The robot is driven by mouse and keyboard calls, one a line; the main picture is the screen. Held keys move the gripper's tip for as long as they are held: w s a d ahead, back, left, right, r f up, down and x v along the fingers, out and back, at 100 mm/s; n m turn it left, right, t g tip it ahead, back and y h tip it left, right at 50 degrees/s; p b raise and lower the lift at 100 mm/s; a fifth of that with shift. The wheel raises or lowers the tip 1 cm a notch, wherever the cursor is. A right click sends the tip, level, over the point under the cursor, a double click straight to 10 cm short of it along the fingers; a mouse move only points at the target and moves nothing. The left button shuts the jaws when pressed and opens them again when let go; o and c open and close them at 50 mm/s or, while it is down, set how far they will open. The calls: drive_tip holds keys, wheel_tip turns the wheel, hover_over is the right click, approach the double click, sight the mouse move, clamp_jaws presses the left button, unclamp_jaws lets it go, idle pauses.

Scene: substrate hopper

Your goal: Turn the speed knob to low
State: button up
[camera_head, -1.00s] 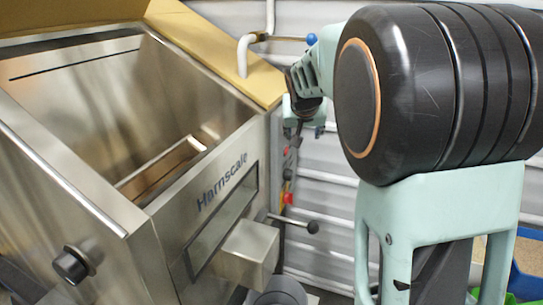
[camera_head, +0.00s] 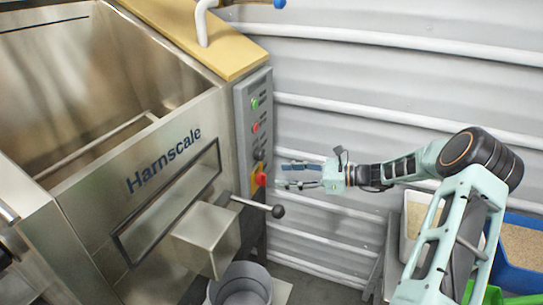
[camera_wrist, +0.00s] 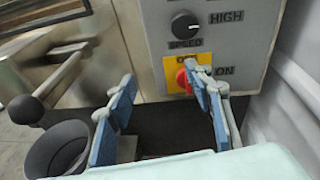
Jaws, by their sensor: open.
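The black round speed knob (camera_wrist: 185,24) is on the grey control panel, above a SPEED label and left of the word HIGH. A pale mark shows on the knob, but I cannot tell its exact setting. In the head view the knob (camera_head: 258,157) is small and dark, low on the panel. My gripper (camera_head: 287,175) is just right of the panel, open and empty, pointing at it. In the wrist view its blue-padded fingers (camera_wrist: 162,88) stand apart below the knob. The right fingertip partly overlaps the red switch and does not cover the knob.
A red switch (camera_wrist: 183,80) on a yellow OFF/ON plate is just below the knob. A ball-ended lever (camera_head: 278,211) juts from the Harnscale hopper (camera_head: 90,215). A grey bucket (camera_head: 240,285) stands below. A ribbed wall (camera_head: 400,70) is behind the panel.

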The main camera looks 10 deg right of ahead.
sight(263, 154)
drive_tip(key=w+d+r+m+t+y, duration=0.1)
drive_tip(key=w+d+r+m+t, duration=0.1)
drive_tip(key=d+r, duration=0.15)
drive_tip(key=b+x, duration=0.1)
drive_tip(key=x, duration=0.9)
drive_tip(key=shift+d, duration=0.1)
drive_tip(key=shift+c, duration=0.4)
drive_tip(key=c, duration=1.1)
